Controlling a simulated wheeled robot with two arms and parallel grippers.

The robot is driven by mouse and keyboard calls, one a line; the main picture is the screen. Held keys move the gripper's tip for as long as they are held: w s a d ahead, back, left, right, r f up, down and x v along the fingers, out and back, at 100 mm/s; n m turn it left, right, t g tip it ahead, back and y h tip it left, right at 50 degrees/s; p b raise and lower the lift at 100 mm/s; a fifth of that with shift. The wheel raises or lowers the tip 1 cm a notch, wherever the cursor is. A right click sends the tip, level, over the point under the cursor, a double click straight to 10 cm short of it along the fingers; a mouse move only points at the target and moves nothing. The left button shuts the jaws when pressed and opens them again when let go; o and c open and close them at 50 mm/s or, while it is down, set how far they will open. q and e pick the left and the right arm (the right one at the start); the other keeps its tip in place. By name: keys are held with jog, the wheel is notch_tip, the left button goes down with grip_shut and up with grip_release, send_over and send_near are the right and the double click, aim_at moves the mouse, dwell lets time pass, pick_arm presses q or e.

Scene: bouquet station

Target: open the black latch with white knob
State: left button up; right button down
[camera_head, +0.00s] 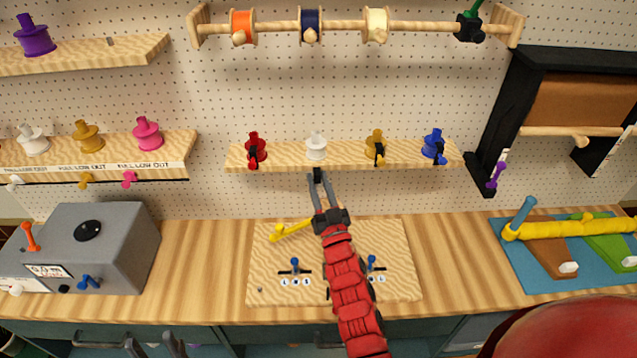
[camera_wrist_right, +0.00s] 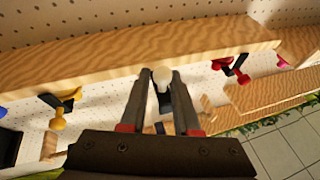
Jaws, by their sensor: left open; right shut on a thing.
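The white knob (camera_wrist_right: 162,78) shows in the right wrist view between my right gripper's fingertips (camera_wrist_right: 161,84), and the gripper is shut on it. Dark parts of the black latch (camera_wrist_right: 164,103) show just below the knob, between the fingers. In the head view my right gripper (camera_head: 318,178) reaches up to the front edge of the middle shelf (camera_head: 285,158), below the white spool (camera_head: 316,146). The knob is hidden there, and I cannot tell the latch's angle. My left gripper (camera_head: 150,349) is open and empty at the bottom left, partly cut off by the frame.
Red (camera_head: 254,147), gold (camera_head: 375,143) and blue (camera_head: 434,143) spools with black latches stand on the same shelf. Below is a wooden board (camera_head: 400,245) with a yellow lever (camera_head: 289,231) and blue levers. A grey box (camera_head: 125,245) stands left.

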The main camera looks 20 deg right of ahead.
jog(key=shift+a+f, duration=0.1)
jog(key=shift+a, duration=0.05)
jog(key=t+b, duration=0.1)
jog(key=b, duration=0.3)
jog(key=f+n+t+b, duration=0.1)
jog(key=b, duration=0.4)
jog(key=shift+w+y+b, duration=0.1)
jog(key=shift+y+b, duration=0.2)
jog(key=shift+y, duration=0.1)
jog(key=shift+r+t, duration=0.15)
jog(key=shift+t, duration=0.15)
jog(key=shift+r, duration=0.1)
jog(key=c, duration=1)
grip_release()
jog(key=shift+o, duration=1.2)
jog(key=shift+w+a, duration=0.1)
jog(key=shift+o, duration=0.2)
jog(key=shift+w+a, duration=0.1)
jog(key=shift+a, duration=0.05)
